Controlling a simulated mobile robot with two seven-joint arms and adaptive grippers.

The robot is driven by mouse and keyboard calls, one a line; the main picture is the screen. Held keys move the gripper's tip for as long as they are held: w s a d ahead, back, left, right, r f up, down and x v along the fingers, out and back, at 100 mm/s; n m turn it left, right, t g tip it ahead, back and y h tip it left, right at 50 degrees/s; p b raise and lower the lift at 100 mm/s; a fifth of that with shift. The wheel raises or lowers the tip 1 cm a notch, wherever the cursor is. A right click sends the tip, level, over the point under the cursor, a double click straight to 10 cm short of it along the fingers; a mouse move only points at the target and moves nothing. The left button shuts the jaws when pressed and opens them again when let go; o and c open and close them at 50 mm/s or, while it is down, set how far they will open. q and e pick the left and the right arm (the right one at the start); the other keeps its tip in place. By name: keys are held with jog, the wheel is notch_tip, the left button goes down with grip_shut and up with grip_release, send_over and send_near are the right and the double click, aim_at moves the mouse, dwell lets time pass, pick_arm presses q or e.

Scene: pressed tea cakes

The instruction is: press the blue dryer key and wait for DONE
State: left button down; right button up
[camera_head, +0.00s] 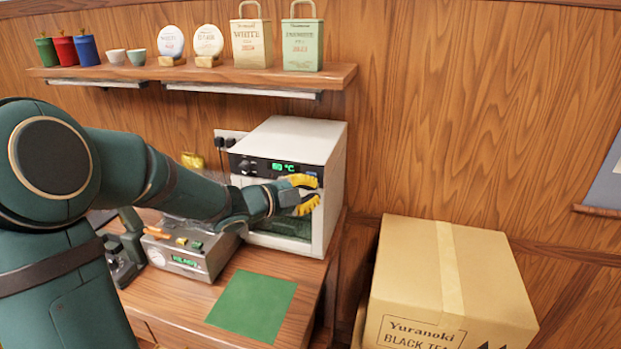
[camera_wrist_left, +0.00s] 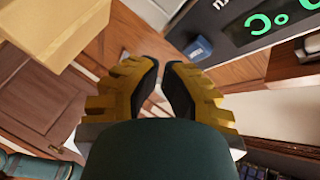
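The white dryer (camera_head: 335,165) stands on the wooden counter against the wall. Its dark front panel has a green display (camera_head: 285,167) that appears to read 50 °C. The blue key (camera_head: 311,174) is at the right of that panel, and it also shows in the left wrist view (camera_wrist_left: 198,48). My left gripper (camera_head: 317,191) has yellow fingers with dark pads and is in front of the dryer, just below the key. Its fingers are a little apart with nothing between them; in the left wrist view its tips (camera_wrist_left: 162,62) appear clear of the key. My right gripper is out of view.
A grey device (camera_head: 205,262) with a green display and a green mat (camera_head: 252,305) are on the counter. A cardboard box (camera_head: 405,265) stands at the right. A shelf (camera_head: 200,73) above holds tins, cups and tea cakes. The space right of the dryer, above the box, is clear.

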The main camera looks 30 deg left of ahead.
pick_arm(q)
jog(key=shift+w, duration=0.1)
jog(key=shift+w+a, duration=0.1)
jog(key=shift+w, duration=0.25)
jog(key=shift+w+a, duration=0.1)
jog(key=shift+w, duration=0.3)
dwell(0.7)
dwell(0.4)
jog(key=shift+s+d, duration=0.2)
jog(key=shift+s, duration=0.65)
jog(key=s, duration=0.2)
jog(key=s+d+b, duration=0.1)
jog(key=s, duration=0.2)
jog(key=shift+d, duration=0.1)
dwell(0.7)
